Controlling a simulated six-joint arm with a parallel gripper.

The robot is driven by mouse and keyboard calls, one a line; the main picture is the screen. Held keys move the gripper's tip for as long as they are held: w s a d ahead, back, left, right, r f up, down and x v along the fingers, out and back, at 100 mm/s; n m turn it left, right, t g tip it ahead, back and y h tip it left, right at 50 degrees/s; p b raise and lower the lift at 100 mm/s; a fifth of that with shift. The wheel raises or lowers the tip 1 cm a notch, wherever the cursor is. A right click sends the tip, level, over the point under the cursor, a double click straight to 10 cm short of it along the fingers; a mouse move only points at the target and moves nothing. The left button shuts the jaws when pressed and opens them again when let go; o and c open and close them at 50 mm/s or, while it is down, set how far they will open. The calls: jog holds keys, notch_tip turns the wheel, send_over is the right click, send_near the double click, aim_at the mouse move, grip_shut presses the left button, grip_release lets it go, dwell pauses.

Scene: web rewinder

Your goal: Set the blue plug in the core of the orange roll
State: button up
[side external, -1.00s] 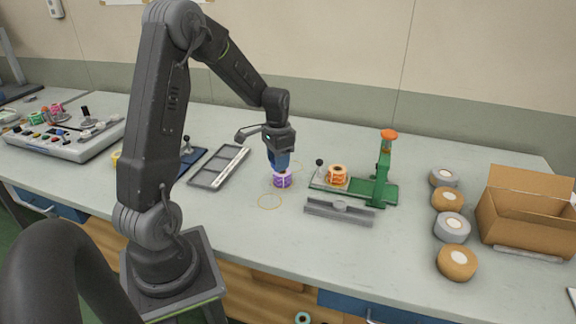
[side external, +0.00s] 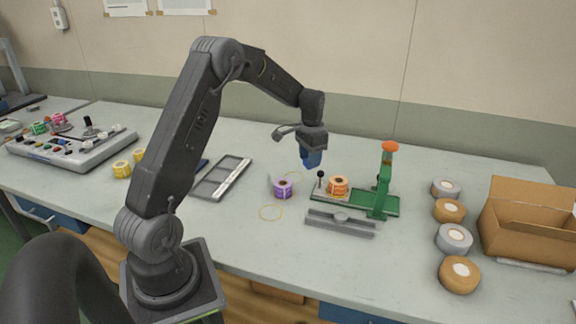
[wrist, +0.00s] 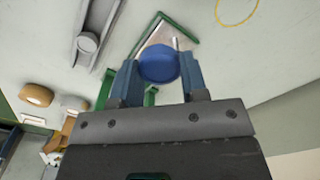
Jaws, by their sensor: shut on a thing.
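My gripper (side external: 311,160) hangs above the table, up and left of the orange roll (side external: 338,185). In the wrist view its two blue fingers are shut on the round blue plug (wrist: 158,64). In the side view the plug cannot be told apart from the blue fingers. The orange roll sits on the pale plate of the green fixture (side external: 384,190), apart from the plug. In the wrist view the plug and fingers hide the roll, and its core is not clearly seen.
A purple roll (side external: 283,189) stands left of the fixture. A black-knobbed post (side external: 320,178) rises beside the orange roll, and the fixture's tall green column stands on its right. A grey rail (side external: 341,222) lies in front. Several grey and tan rolls (side external: 454,239) and a cardboard box (side external: 525,218) are at right.

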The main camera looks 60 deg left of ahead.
jog(key=w+d+f, duration=0.2)
jog(key=w+f, duration=0.2)
jog(key=w, duration=0.6)
jog(key=shift+f, duration=0.15)
jog(key=shift+d+f, duration=0.1)
jog(key=shift+f, duration=1.05)
dwell(2.0)
jog(key=o, duration=0.9)
jog(key=shift+o, duration=0.3)
jog(key=o, duration=0.3)
jog(key=shift+r, duration=3.75)
